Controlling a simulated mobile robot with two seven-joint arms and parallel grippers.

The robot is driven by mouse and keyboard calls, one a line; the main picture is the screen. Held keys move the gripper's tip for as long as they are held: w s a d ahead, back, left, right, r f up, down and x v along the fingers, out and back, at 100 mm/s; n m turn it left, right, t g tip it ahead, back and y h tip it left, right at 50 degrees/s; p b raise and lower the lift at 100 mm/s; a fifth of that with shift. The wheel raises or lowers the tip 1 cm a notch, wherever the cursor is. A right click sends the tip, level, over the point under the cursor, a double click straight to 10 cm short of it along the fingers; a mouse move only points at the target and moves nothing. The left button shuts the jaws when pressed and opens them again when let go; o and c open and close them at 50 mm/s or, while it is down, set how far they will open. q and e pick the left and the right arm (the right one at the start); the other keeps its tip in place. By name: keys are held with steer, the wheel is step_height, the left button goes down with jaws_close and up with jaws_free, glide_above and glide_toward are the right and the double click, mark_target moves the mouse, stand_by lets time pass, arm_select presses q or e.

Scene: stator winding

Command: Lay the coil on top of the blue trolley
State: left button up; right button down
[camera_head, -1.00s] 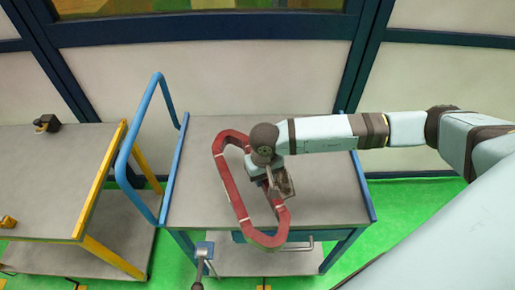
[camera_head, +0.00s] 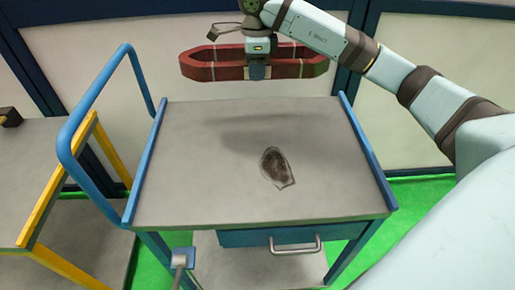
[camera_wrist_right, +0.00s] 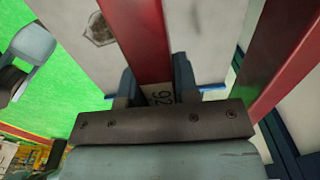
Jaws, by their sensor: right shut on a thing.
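The red coil (camera_head: 208,71), an elongated ring with white bands, hangs in the air above the back edge of the blue trolley (camera_head: 190,190). My right gripper (camera_head: 257,70) is shut on the coil's near long side, around its middle. In the right wrist view the coil (camera_wrist_right: 137,40) runs between the two fingers (camera_wrist_right: 155,90), with a white tag showing "92" at the grip. The trolley's grey top is bare except for a dark worn patch. My left gripper is not in view.
A blue push handle (camera_head: 75,130) rises at the trolley's left side, and raised blue rims edge its left and right. A yellow-edged cart (camera_head: 40,205) stands at the left with a dark object (camera_head: 10,117) on it. A wall is behind.

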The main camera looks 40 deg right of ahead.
mark_target(257, 134)
step_height(257, 134, down, 20)
steer(key=shift+r+b, duration=0.25)
steer(key=shift+b, duration=0.3)
steer(key=shift+f, duration=0.1)
steer(key=c, duration=0.9)
jaws_free()
steer(key=shift+o, duration=0.2)
step_height(257, 134, up, 12)
steer(key=shift+p, duration=0.35)
